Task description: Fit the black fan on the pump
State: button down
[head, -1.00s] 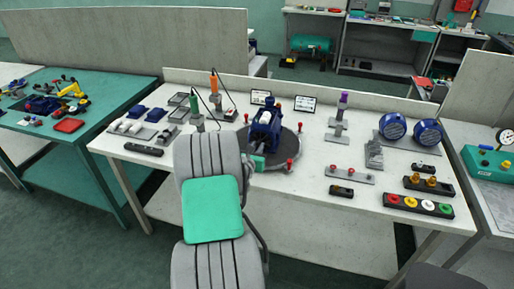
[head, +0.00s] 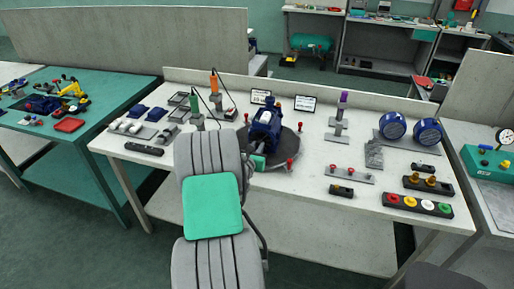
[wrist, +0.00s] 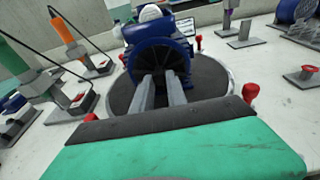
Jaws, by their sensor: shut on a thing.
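The blue pump (head: 264,131) stands on a dark round turntable (head: 286,153) in the middle of the white table. In the wrist view the pump (wrist: 186,47) is straight ahead. The black fan (wrist: 158,58), a dark ribbed disc, is at the pump's near end. My gripper (wrist: 161,80) is shut on the fan, its two grey fingers reaching to the fan's middle. The fan faces the pump; I cannot tell whether it is seated on it or just in front. In the head view my gripper (head: 257,162) is at the turntable's near left, and my arm hides part there.
Red-topped posts (head: 290,164) stand around the turntable. Two corded tools (head: 214,84) stand at its left. At its right are a purple-topped stand (head: 342,103), blue round parts (head: 393,126) and a strip of coloured knobs (head: 418,205). Small signs (head: 305,103) stand behind the pump.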

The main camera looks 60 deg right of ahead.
jog(key=shift+d, duration=0.1)
jog(key=c, duration=1.3)
grip_release()
jog(key=shift+o, duration=0.2)
jog(key=w+p+v, duration=0.1)
jog(key=v, duration=0.5)
jog(key=shift+s, duration=0.5)
jog(key=v, duration=0.7)
jog(key=shift+a, duration=0.4)
jog(key=shift+s+r, duration=0.1)
